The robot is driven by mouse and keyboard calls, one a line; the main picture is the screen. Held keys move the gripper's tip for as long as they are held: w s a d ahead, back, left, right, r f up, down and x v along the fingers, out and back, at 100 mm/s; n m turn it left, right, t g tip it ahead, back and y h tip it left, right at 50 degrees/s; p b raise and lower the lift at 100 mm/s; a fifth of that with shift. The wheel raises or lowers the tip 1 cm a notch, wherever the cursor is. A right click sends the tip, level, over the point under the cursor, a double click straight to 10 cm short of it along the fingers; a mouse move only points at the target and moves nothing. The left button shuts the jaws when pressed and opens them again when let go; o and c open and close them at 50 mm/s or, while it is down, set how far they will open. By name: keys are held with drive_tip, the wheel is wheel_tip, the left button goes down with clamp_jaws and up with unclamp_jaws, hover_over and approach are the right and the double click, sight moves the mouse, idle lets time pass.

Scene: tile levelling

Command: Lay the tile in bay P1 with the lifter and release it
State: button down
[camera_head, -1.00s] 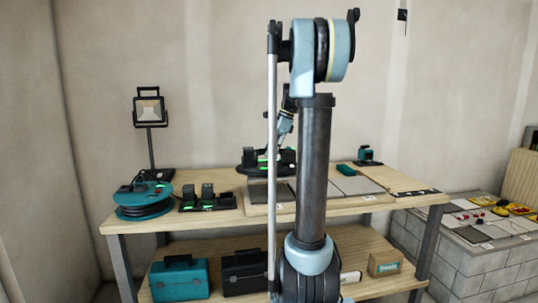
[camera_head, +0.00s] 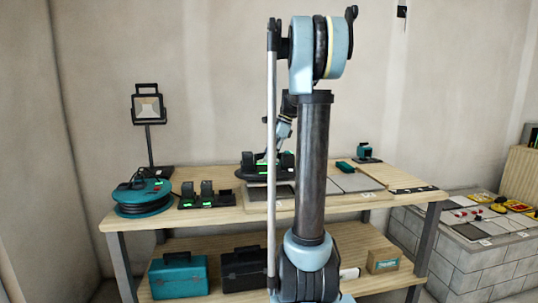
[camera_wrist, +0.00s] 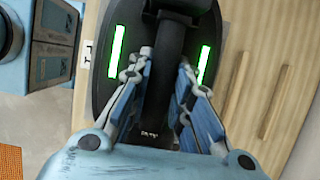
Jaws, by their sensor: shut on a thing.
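The lifter (camera_head: 251,168) is a black oval body with green lit bars, over the left part of the tiling board on the bench. It fills the middle of the wrist view (camera_wrist: 103,88), where my gripper (camera_wrist: 165,80) is shut on its black handle. In the head view my arm's column hides its right part. A thin grey strip, perhaps the tile's edge (camera_head: 256,184), shows below the lifter, above a dark bay area (camera_head: 262,194). I cannot tell whether the tile touches the bay. A small label, apparently P1 (camera_wrist: 87,54), shows left of the lifter.
Grey laid tiles (camera_head: 355,184) lie right of my arm. A battery charger (camera_head: 205,201), cable reel (camera_head: 142,196) and work lamp (camera_head: 148,108) stand at the left of the bench. A teal tool (camera_head: 368,156) stands at the back right. A block platform (camera_head: 480,232) stands beyond the bench.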

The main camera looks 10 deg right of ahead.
sight(270, 168)
drive_tip(key=shift+f, duration=2.1)
drive_tip(key=shift+f, duration=0.75)
idle(1.2)
drive_tip(key=c, duration=1.4)
unclamp_jaws()
drive_tip(key=shift+o, duration=0.2)
drive_tip(key=v, duration=1.2)
